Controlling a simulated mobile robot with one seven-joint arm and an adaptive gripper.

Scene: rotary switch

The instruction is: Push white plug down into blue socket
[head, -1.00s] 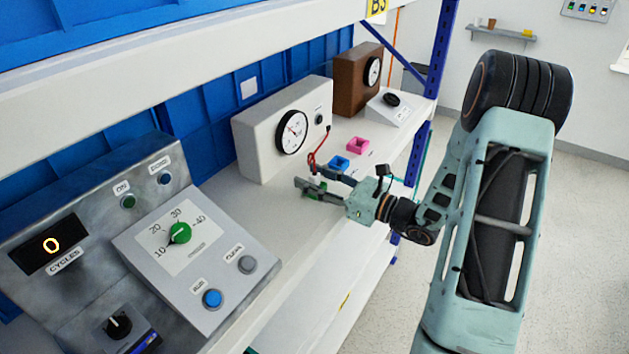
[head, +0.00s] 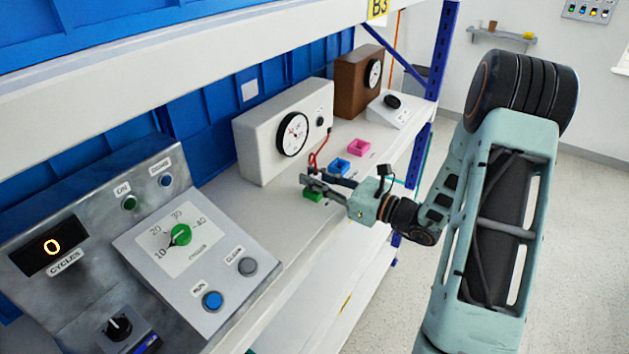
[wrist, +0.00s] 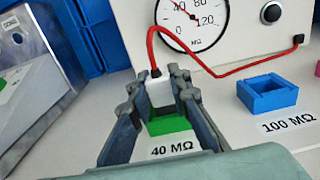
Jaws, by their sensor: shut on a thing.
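My gripper (wrist: 158,95) is shut on the white plug (wrist: 158,91), with a red cable rising from its top. The green socket (wrist: 168,125), labelled 40 MΩ, shows just below and in front of the plug in the wrist view; I cannot tell whether they touch. The blue socket (wrist: 268,97), labelled 100 MΩ, is to the right, apart from the gripper, with its top opening empty. In the head view my gripper (head: 307,184) is above the green socket (head: 313,195), and the blue socket (head: 339,165) is farther along the shelf. The plug is mostly hidden there.
The white meter box (head: 283,135) stands behind the sockets, and the red cable (wrist: 205,66) runs to its jack. A pink socket (head: 359,147) lies beyond the blue one. The control panel (head: 185,240) is at the left. The shelf between the sockets is clear.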

